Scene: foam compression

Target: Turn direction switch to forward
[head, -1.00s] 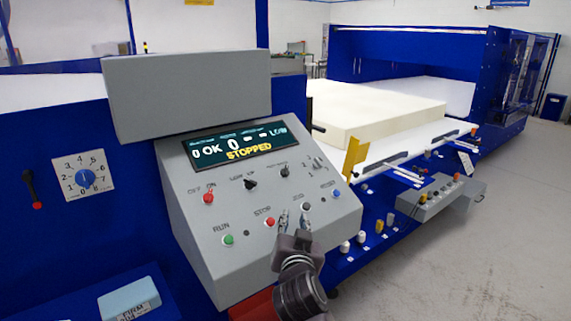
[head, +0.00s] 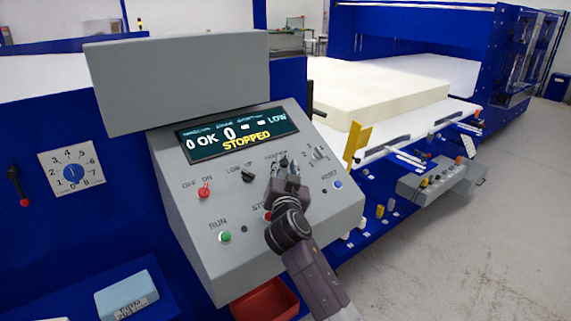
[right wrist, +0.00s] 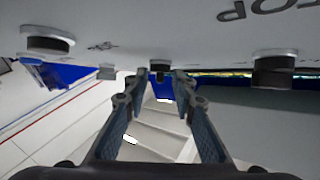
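The direction switch (head: 284,161) is a small dark knob in the upper row of the grey sloped control panel (head: 240,262), right of the low/high knob (head: 247,176). Its label and pointer are too small and covered to read. My right gripper (head: 286,171) is at this knob, its fingertips close in front of it. In the right wrist view the dark knob (right wrist: 167,64) shows just beyond and between the fingertips of the open gripper (right wrist: 161,76). I cannot tell whether the fingers touch it. My left gripper is not in view.
The display (head: 240,138) reads STOPPED. A red off/on knob (head: 204,189), a green run button (head: 225,237) and a blue reset button (head: 338,184) are nearby. The stop button is partly hidden by my gripper. A grey box overhangs the panel's upper left.

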